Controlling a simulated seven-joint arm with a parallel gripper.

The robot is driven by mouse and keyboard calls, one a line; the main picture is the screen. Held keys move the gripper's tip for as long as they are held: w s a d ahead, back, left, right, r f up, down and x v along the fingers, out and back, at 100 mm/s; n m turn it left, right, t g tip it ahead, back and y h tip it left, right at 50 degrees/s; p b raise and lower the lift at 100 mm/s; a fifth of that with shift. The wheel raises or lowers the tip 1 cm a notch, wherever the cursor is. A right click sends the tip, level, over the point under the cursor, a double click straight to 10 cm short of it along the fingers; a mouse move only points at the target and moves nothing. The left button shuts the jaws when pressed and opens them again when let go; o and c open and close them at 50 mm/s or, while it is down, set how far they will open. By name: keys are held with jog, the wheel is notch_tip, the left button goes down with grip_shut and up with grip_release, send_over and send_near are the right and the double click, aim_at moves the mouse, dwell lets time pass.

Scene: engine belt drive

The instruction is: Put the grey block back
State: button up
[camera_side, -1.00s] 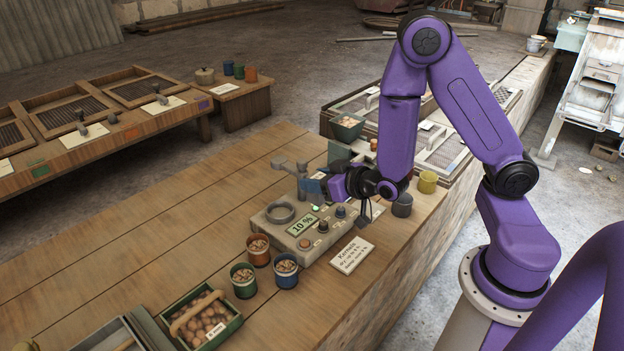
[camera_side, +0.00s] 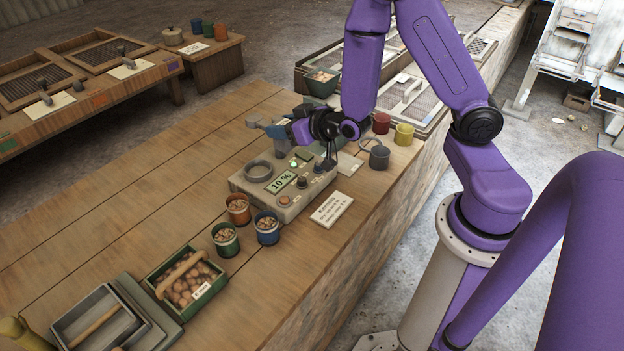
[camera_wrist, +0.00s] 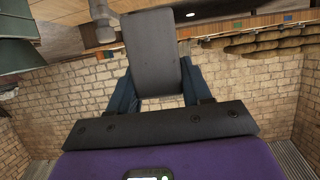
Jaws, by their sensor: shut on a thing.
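The dark grey block (camera_wrist: 155,48) shows in the wrist view as a flat rectangular face between my gripper's two blue fingers. My gripper (camera_wrist: 158,85) is shut on it. In the side view my gripper (camera_side: 285,131) is above the far end of the grey meter box (camera_side: 286,186), near its grey upright fitting. The block cannot be told apart there from the fingers and fitting. The meter box has a round ring, knobs and a display reading 10 %.
Orange, green and blue cups (camera_side: 238,209) stand in front of the meter, beside a crate of nuts (camera_side: 187,281) and a grey tray (camera_side: 97,322). Red, yellow (camera_side: 403,135) and dark cups stand right of my gripper. A label card (camera_side: 331,210) lies near the edge. The bench's left is clear.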

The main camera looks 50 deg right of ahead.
dwell(0.4)
jog(key=s, duration=0.3)
jog(key=shift+s+a+f, duration=0.2)
jog(key=shift+s+f, duration=0.05)
jog(key=shift+f, duration=0.15)
jog(key=shift+x, duration=1.3)
jog(key=w+f, duration=1.1)
jog(key=shift+w, duration=0.3)
jog(key=shift+f, duration=0.3)
